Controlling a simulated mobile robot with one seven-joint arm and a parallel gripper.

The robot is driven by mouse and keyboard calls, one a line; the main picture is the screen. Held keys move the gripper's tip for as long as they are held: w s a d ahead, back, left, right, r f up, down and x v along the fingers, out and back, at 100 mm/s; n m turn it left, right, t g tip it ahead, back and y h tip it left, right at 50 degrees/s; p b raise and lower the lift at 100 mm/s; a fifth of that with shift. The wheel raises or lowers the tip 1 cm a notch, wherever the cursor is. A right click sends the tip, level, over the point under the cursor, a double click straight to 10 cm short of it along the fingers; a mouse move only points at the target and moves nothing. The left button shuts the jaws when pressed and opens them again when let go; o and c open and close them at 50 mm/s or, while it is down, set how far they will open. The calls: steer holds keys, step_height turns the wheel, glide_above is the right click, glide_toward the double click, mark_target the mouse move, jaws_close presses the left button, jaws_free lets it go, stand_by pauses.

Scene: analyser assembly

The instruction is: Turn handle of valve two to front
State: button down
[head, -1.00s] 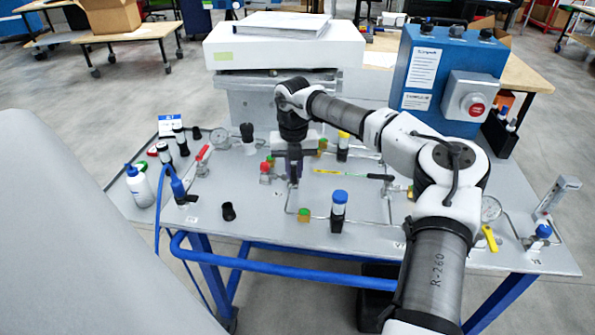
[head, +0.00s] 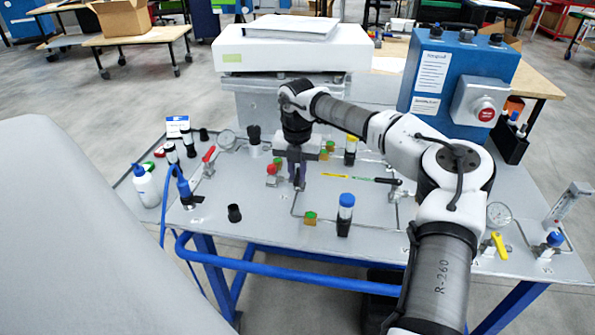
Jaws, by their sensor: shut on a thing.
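My gripper (head: 298,180) points straight down over the middle left of the grey table panel. It is shut on a small dark part at the pipe run, which I take to be a valve handle. The fingers hide most of that part, and I cannot read a label for valve two. A red knob fitting (head: 271,169) stands just left of the fingers. A valve with a red lever (head: 208,155) stands further left, its lever tilted up. A valve with a yellow handle (head: 499,245) is at the right, apart from my gripper.
A blue control box (head: 450,80) stands at the back right.

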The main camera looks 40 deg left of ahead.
mark_target(297, 178)
steer(key=c, duration=1.4)
jaws_free()
steer(key=shift+r, duration=0.1)
step_height(297, 178, up, 14)
steer(key=b, duration=0.1)
steer(key=shift+b, duration=0.4)
